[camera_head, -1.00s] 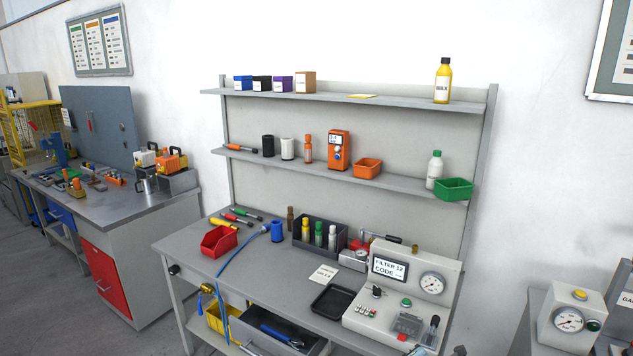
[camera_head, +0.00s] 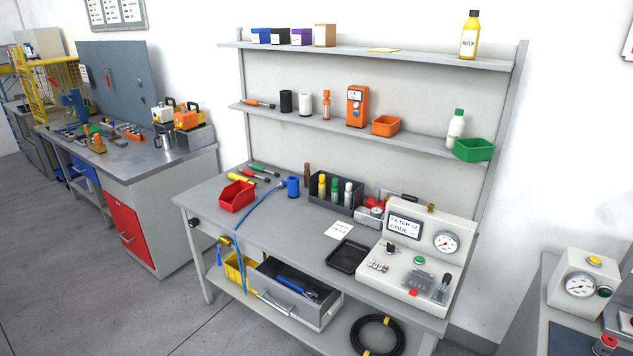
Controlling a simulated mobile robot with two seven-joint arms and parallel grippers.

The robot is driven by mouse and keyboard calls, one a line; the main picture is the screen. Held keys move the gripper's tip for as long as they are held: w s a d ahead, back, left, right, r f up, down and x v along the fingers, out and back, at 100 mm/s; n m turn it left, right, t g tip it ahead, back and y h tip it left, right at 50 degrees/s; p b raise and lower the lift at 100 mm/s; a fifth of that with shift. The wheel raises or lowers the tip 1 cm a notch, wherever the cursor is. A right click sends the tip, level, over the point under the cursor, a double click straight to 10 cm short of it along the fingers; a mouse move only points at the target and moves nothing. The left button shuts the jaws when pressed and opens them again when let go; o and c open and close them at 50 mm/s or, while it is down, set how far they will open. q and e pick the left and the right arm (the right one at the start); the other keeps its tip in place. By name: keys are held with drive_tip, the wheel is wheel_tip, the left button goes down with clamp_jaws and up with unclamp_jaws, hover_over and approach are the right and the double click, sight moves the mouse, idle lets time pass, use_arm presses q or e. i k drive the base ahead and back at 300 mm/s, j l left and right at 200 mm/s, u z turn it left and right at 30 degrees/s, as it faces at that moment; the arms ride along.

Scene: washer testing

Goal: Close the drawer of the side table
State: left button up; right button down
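An open grey drawer (camera_head: 290,318) sticks out from under the grey workbench (camera_head: 212,207) in the middle of the view. Its silver handle (camera_head: 275,303) is on the front panel, facing the lower left. A blue tool (camera_head: 293,287) lies inside the drawer. Another bench (camera_head: 185,182), at the left, has a red front (camera_head: 127,233) and a blue drawer front (camera_head: 85,181), which both look shut. Which piece is called the side table I cannot tell from the picture. Neither of my grippers is in view.
A blue hose (camera_head: 253,222) hangs over the bench front beside a yellow bin (camera_head: 236,270), left of the open drawer. A black coiled hose (camera_head: 356,337) sits on the lower shelf. The floor (camera_head: 170,310) in front of the left bench is clear.

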sight(261, 279)
drive_tip(key=i+l+z, duration=0.15)
drive_tip(key=i, duration=0.3)
drive_tip(key=i+l+z, duration=0.15)
drive_tip(key=i, duration=0.3)
